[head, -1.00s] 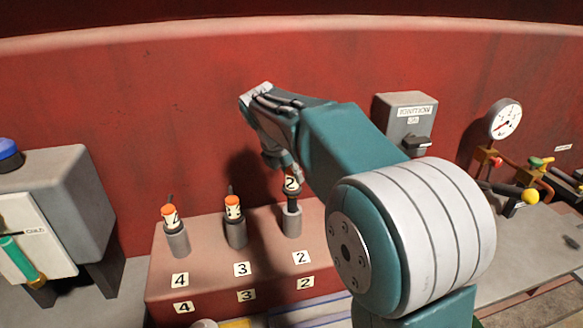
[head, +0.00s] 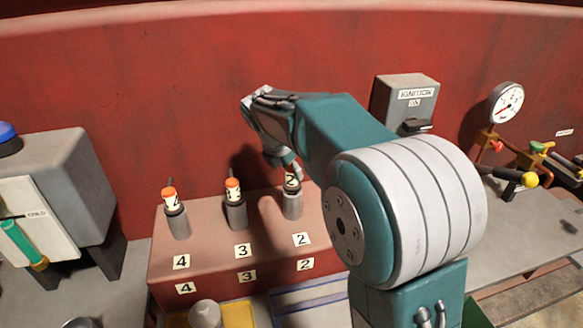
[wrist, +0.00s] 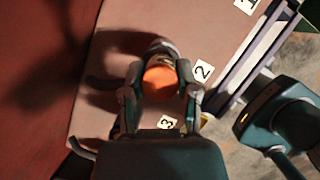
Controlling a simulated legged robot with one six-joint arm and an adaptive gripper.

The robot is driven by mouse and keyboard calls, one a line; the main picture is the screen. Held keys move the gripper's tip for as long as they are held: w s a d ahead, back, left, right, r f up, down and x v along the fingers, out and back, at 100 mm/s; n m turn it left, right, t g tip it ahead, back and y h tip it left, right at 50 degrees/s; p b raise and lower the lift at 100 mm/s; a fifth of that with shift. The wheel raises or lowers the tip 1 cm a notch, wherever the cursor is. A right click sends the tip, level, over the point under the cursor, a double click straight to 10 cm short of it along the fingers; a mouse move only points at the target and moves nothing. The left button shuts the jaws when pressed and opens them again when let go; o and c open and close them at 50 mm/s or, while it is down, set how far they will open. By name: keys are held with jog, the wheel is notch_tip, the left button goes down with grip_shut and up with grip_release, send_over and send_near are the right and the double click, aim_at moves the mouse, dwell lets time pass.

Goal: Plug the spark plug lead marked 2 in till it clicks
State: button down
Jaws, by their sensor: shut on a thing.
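The spark plug lead marked 2 (head: 292,181) stands upright at the mouth of the grey socket (head: 292,206) above the 2 label on the red block. Little or no gap shows between them; I cannot tell if it is fully seated. My gripper (head: 287,168) comes down on it from above. In the wrist view, my gripper (wrist: 160,92) is shut on the lead, with its orange cap (wrist: 160,82) between the two fingers. The fingers partly hide the lead's top in the head view.
Leads marked 3 (head: 233,190) and 4 (head: 171,198) stand in their sockets to the left. A grey ignition box (head: 403,97) is behind my arm, with a gauge (head: 506,102) to its right. A grey cabinet (head: 62,180) stands at the left.

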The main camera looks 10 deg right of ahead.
jog(key=shift+f, duration=0.7)
dwell(0.5)
jog(key=shift+c, duration=1.4)
grip_release()
jog(key=shift+r, duration=0.1)
jog(key=v, duration=1.1)
jog(key=shift+a+r, duration=0.2)
jog(key=shift+r, duration=0.2)
